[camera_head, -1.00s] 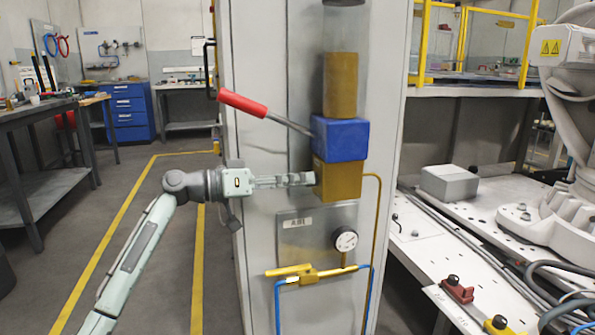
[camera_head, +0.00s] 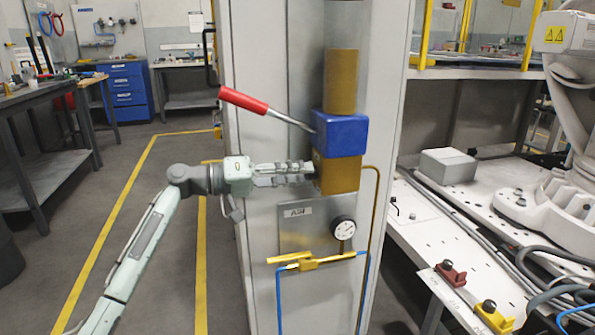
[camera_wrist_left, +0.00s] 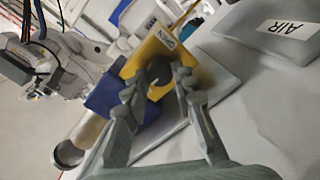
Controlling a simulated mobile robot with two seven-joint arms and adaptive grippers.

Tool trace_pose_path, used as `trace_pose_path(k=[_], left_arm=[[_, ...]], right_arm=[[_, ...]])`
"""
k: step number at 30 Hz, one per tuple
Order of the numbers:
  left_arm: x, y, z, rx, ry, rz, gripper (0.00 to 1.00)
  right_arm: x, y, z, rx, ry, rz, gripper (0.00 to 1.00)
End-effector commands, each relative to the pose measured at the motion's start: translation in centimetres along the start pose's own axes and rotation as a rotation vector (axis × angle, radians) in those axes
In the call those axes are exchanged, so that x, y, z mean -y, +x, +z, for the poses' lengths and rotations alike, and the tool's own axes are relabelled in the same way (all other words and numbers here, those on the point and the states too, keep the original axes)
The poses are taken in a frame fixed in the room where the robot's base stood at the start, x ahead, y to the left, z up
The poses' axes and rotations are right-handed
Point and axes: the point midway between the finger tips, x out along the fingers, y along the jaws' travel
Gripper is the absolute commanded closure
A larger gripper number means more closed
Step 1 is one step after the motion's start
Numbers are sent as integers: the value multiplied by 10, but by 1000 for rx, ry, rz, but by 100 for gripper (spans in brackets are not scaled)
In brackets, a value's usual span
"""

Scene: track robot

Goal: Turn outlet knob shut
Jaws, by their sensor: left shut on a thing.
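The outlet knob (camera_wrist_left: 160,73) is dark and round and sits on the face of the yellow block (camera_head: 338,176), which also shows in the left wrist view (camera_wrist_left: 142,66). My left gripper (camera_head: 312,172) reaches in from the left at the block's left face. In the left wrist view its fingers (camera_wrist_left: 164,90) stand on both sides of the knob, shut on it. My right gripper is not in view.
A blue block (camera_head: 340,133) with a red-handled lever (camera_head: 243,101) sits just above the gripper, under a brown-filled tube (camera_head: 341,80). Below are a gauge (camera_head: 343,228) and a yellow valve handle (camera_head: 290,258). Open floor lies left of the cabinet (camera_head: 262,225).

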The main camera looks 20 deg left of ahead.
Motion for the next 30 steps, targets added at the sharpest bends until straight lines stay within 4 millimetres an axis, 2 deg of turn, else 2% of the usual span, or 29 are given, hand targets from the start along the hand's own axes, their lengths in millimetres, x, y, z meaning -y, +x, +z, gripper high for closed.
trace_pose_path(k=[11,12,17,26,30], left_arm=[[0,0,0,-2,-4,1,100],[0,0,0,-2,-4,1,73],[0,0,0,-1,-3,1,53],[0,-1,0,-1,-3,0,53],[1,-14,0,-1,-3,-2,53]], right_arm=[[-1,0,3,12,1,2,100],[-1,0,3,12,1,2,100],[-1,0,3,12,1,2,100],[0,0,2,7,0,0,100],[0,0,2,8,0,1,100]])
